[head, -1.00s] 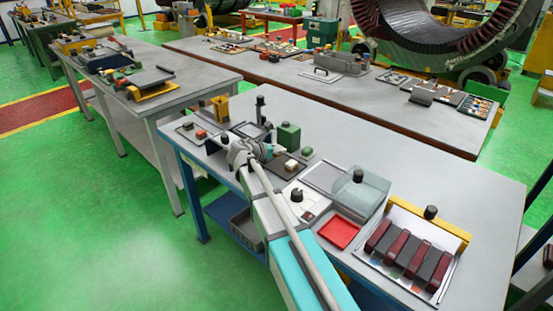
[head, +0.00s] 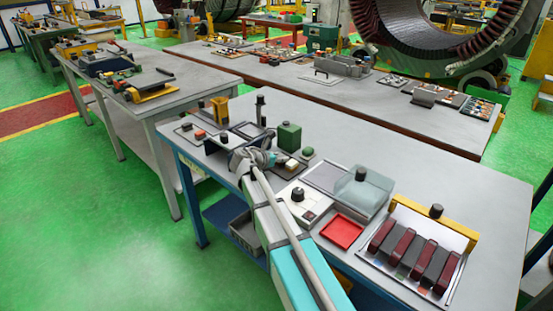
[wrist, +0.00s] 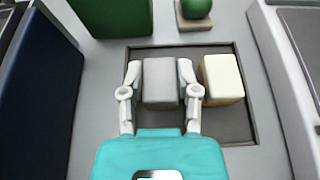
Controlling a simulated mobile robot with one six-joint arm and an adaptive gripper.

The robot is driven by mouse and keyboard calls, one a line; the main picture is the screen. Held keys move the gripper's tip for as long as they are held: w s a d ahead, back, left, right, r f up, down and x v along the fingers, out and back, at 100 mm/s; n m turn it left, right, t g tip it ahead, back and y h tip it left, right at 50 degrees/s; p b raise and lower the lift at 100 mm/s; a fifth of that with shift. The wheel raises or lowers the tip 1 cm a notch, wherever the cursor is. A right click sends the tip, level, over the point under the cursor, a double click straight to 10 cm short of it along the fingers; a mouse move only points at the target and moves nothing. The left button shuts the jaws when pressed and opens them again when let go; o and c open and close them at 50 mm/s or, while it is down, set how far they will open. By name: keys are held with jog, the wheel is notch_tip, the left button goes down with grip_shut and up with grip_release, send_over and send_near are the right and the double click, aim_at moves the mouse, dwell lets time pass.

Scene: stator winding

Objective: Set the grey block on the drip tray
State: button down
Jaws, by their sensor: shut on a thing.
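My gripper (wrist: 160,85) is shut on the grey block (wrist: 160,80), with one pale finger on each side of it. The block is over a shallow dark tray (wrist: 165,50), which may be the drip tray. I cannot tell whether the block touches it. A cream-topped block (wrist: 222,78) stands in the same tray, just right of my right finger. In the head view my gripper (head: 252,158) is low over the bench, and the arm hides the grey block. The cream-topped block (head: 292,164) shows there beside the arm.
A tall green block (head: 289,137) and a green ball on a base (wrist: 194,8) stand just behind the tray. A dark upright panel (wrist: 35,85) is close on the left. A red tray (head: 342,232) and a glassy cover (head: 365,190) are to the right.

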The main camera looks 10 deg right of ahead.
jog(key=shift+f, duration=0.15)
jog(key=c, duration=0.6)
grip_release()
jog(key=shift+r, duration=0.2)
jog(key=shift+s+a+r, duration=0.1)
jog(key=shift+a, duration=0.05)
jog(key=p+v, duration=0.4)
jog(key=v, duration=0.5)
jog(key=shift+s+a+r, duration=0.1)
jog(key=shift+s+a, duration=0.15)
jog(key=shift+a, duration=0.05)
jog(key=shift+p+v, duration=0.35)
jog(key=shift+v, duration=0.55)
